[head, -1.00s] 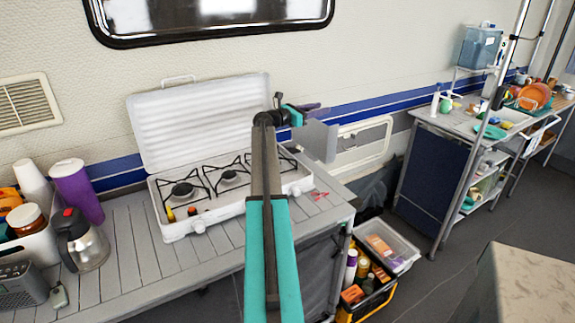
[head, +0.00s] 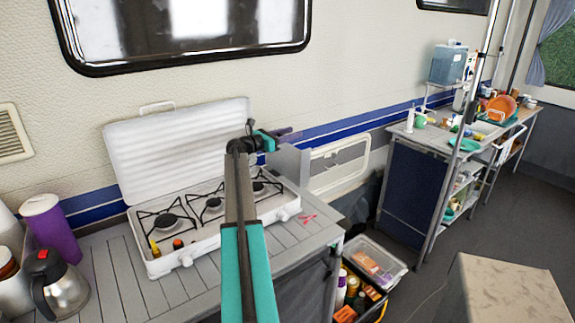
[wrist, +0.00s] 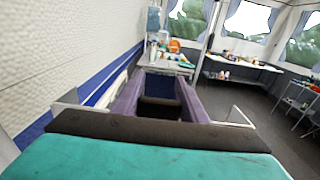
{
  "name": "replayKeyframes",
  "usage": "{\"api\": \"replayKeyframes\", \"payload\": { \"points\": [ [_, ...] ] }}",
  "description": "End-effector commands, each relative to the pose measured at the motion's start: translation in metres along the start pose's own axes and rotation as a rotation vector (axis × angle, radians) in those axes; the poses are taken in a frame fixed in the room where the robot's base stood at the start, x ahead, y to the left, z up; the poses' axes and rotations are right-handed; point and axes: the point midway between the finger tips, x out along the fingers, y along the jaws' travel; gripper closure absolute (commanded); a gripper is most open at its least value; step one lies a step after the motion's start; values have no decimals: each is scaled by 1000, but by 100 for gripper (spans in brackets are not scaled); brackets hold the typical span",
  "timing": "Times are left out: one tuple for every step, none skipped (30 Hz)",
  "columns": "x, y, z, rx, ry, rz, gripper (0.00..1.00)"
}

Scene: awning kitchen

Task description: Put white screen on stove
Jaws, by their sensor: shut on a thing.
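The white stove (head: 165,263) stands on the grey slatted counter, with three burners and its ribbed lid (head: 180,150) raised against the wall. My gripper (head: 287,134), with purple fingers, is just right of the lid and above the stove's right end in the head view. It is shut on the white screen (head: 291,166), a pale panel that hangs below the fingers beside the stove's right end. In the wrist view the purple fingers (wrist: 157,100) point forward. Pale screen edges show left (wrist: 68,98) and right (wrist: 240,115) of them. The grip contact is hidden.
A red item (head: 308,219) lies on the counter's right end. Crates (head: 375,262) sit on the floor below. A cluttered side table (head: 400,195) stands farther right.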

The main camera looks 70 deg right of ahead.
Motion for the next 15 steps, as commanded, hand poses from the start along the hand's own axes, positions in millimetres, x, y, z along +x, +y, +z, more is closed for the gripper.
{"api": "replayKeyframes", "payload": {
  "points": [
    [0, 0, -6, -2, 0, 1, 100],
    [0, 0, -10, -2, 0, 1, 100],
    [-1, 0, -15, -2, 0, 1, 100],
    [-1, 0, -20, -3, 0, 1, 100],
    [-1, 0, -24, -3, -1, 1, 100],
    [-1, 0, -28, -2, -1, 1, 100],
    [-1, 0, -32, -1, -1, 1, 100],
    [-1, 0, -36, -2, -1, 1, 100],
    [-1, 1, -39, -2, -1, 1, 100],
    [-1, 1, -41, -2, -1, 2, 100],
    [-1, 1, -43, -1, -1, 2, 100],
    [-1, 1, -44, 0, -1, 2, 100],
    [-1, 1, -45, 0, -1, 2, 100],
    [-1, 1, -45, 1, -1, 2, 100],
    [-1, 1, -46, 1, -2, 2, 100]
  ]
}}
